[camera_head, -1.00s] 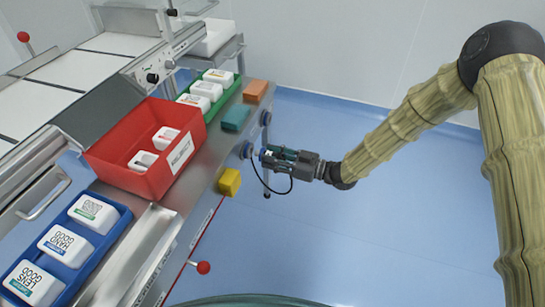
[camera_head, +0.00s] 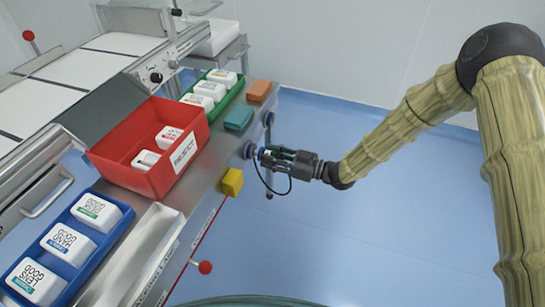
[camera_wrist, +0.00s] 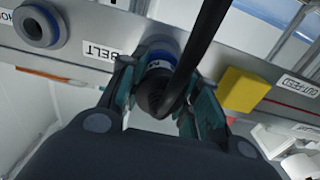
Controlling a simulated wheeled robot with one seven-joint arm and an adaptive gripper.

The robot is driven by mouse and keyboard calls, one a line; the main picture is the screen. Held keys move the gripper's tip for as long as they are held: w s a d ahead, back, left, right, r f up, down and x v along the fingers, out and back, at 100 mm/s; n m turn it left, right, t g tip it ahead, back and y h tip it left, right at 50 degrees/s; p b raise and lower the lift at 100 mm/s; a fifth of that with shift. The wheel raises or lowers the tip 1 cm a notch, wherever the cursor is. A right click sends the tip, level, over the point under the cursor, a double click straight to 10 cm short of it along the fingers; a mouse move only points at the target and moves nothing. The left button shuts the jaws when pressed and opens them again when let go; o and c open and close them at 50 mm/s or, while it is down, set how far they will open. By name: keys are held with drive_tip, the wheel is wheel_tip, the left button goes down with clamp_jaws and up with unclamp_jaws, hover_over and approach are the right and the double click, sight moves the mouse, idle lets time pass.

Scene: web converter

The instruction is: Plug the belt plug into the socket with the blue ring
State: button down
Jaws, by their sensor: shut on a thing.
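My gripper (camera_head: 266,155) is shut on the belt plug (camera_wrist: 152,92), a dark round plug with a black cable, and holds it at the front panel. The teal fingers sit on either side of it in the wrist view. A blue ring (camera_wrist: 160,58) shows just beyond the plug, between the fingertips, to the right of the BELT label (camera_wrist: 101,50). In the head view the blue-ringed socket (camera_head: 250,150) is right at the fingertips. The plug hides the socket opening, so I cannot tell how deep it sits.
Another round socket (camera_wrist: 40,25) is at the upper left of the wrist view. A yellow block (camera_head: 232,182) sticks out from the panel beside my gripper. A red bin (camera_head: 120,172), a blue tray (camera_head: 128,216) and a red knob (camera_head: 205,267) are nearby. The floor to the right is clear.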

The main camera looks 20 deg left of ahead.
drive_tip(key=shift+a, duration=1.05)
idle(0.8)
drive_tip(key=c, duration=0.9)
unclamp_jaws()
drive_tip(key=shift+c, duration=0.2)
drive_tip(key=shift+d, duration=0.1)
drive_tip(key=d, duration=1.1)
drive_tip(key=shift+s+d, duration=0.15)
drive_tip(key=shift+d, duration=0.25)
